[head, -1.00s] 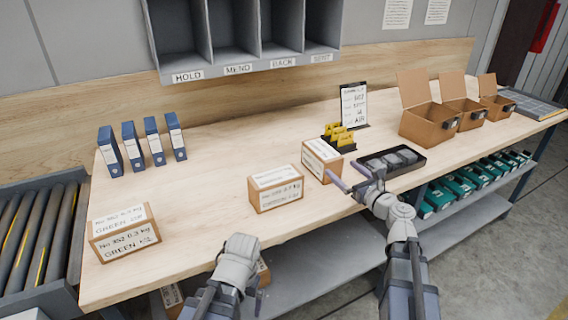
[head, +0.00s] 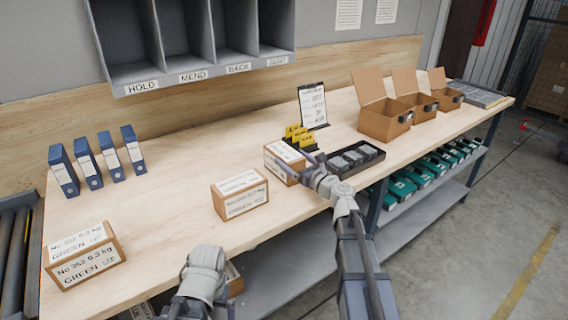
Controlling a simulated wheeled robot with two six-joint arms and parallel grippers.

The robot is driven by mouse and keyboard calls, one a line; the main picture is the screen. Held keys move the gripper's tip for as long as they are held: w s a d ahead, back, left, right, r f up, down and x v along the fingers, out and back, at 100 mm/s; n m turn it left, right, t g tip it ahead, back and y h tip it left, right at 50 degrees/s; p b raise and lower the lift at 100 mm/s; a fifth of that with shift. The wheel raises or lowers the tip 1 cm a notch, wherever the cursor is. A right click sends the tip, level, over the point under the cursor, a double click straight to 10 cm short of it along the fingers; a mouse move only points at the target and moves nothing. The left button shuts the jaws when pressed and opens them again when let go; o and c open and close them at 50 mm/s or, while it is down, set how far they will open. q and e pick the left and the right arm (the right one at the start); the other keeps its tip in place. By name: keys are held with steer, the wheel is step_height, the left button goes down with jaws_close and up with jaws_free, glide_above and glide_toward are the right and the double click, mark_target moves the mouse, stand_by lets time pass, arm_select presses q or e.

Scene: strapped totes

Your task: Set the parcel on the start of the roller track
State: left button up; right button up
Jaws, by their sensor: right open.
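Three cardboard parcels with white labels stand on the wooden bench. The left parcel (head: 84,257) reads GREEN and stands by the bench's left end. The middle parcel (head: 240,195) stands near the front edge. The right parcel (head: 281,163) stands beside my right gripper (head: 309,164), which is open and close to its right side; I cannot tell if they touch. The roller track (head: 17,250) shows partly at the left picture edge, its rollers bare where visible. My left gripper (head: 205,275) is low in front of the bench; its fingers are not clear.
A black tray (head: 329,172) of grey items lies right of the right parcel. Behind stand yellow cards (head: 298,137) and a sign (head: 312,106). Blue binders (head: 88,162) stand at back left; open boxes (head: 385,120) at right. The bench's left middle is clear.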

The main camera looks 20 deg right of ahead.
mark_target(284, 153)
steer(key=x, duration=0.5)
steer(key=shift+f, duration=0.2)
jaws_close()
stand_by(0.6)
